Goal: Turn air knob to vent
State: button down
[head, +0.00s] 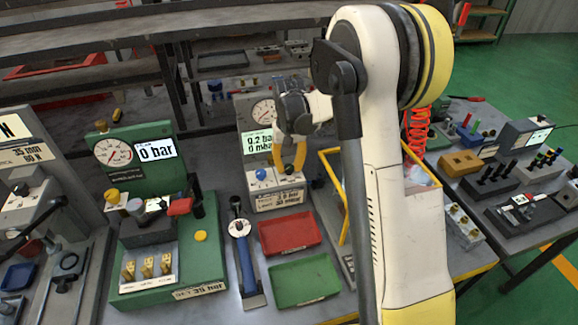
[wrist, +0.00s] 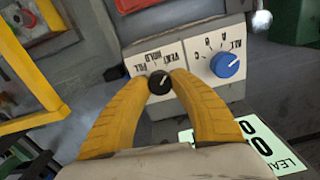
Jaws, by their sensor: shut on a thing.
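The air knob (wrist: 159,83) is a small black knob on a pale panel (wrist: 143,60), seen upside down in the wrist view. The panel carries small labels reading FILL, HOLD and VENT. A light mark on the knob points to the upper right of the wrist picture; I cannot tell exactly which label it meets. My gripper (wrist: 160,86) has its yellow fingers shut on the knob, one on each side. In the head view my gripper (head: 288,165) reaches down to the valve block (head: 280,201). Its fingers and my arm partly hide the knob there.
A blue selector knob (wrist: 227,64) sits close beside my fingers. A red tray (head: 289,233) and a green tray (head: 304,281) lie in front. A yellow frame (head: 333,180) stands close on the right.

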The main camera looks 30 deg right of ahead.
aim_at(289, 167)
dwell(0.4)
jog(key=c, duration=1.1)
grip_release()
jog(key=shift+o, duration=0.2)
jog(key=shift+r, duration=0.1)
notch_tip(289, 167, up, 12)
